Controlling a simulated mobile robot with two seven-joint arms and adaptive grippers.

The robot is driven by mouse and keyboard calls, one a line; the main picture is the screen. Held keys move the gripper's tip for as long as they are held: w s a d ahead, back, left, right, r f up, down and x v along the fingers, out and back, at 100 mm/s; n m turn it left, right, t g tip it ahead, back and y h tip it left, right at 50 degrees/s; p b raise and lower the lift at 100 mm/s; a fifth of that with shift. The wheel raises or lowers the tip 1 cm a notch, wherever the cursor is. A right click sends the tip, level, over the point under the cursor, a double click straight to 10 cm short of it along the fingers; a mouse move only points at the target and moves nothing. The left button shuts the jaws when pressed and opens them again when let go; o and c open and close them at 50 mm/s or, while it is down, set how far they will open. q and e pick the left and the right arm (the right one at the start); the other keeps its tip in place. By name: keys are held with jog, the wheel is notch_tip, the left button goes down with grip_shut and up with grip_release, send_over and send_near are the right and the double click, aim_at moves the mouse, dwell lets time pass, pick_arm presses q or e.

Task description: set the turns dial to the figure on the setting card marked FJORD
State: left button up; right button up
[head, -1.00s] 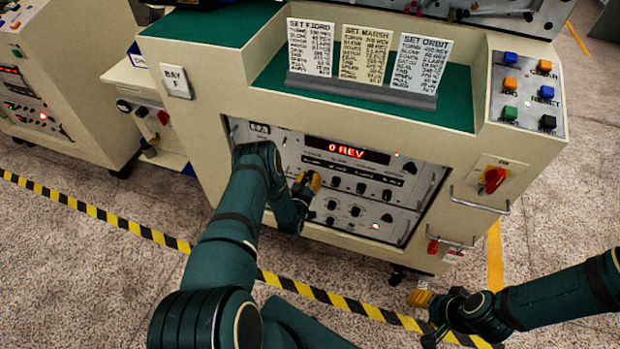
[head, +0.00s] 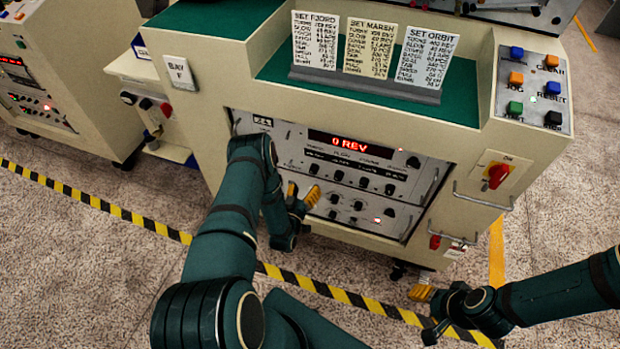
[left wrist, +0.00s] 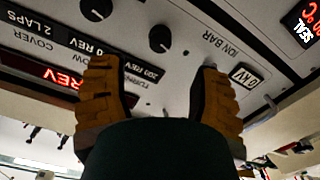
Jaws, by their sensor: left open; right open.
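The FJORD setting card (head: 315,40) is the left one of three cards in the rack on the machine's ledge. Its top line is a turns figure in REV, too small to read surely. The front panel's red display (head: 349,143) reads 0 REV. Dark knobs (head: 338,176) sit in a row below it; I cannot tell which is the turns dial. My left gripper (head: 302,195) is open and empty in front of the panel's lower left. In the left wrist view its spread fingers (left wrist: 158,75) frame a black knob (left wrist: 160,38), apart from it. My right gripper (head: 424,308) is open, low at right.
MARSH (head: 370,47) and ORBIT (head: 426,57) cards stand beside FJORD. A red rotary switch (head: 496,176) and metal handles lie right of the panel. Coloured buttons (head: 516,78) are at upper right. Yellow-black tape (head: 340,295) crosses the floor before the machine.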

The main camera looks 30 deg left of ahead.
pick_arm(q)
jog(key=shift+v, duration=1.9)
jog(key=w+d+r+m+g+h, duration=0.1)
jog(key=d+r+m+g+h, duration=0.15)
jog(key=d+g+h, duration=0.65)
jog(key=s+d+r+m+g, duration=0.1)
jog(key=s+d+r+g, duration=0.2)
jog(key=s+d, duration=0.4)
jog(key=s+d+r+m+g, duration=0.1)
jog(key=s+d+r+g, duration=0.2)
jog(key=s+d+r, duration=0.3)
jog(key=s+d, duration=0.2)
jog(key=d, duration=0.1)
jog(key=shift+s+g+y, duration=0.15)
jog(key=shift+g+y, duration=0.15)
jog(key=shift+y, duration=0.1)
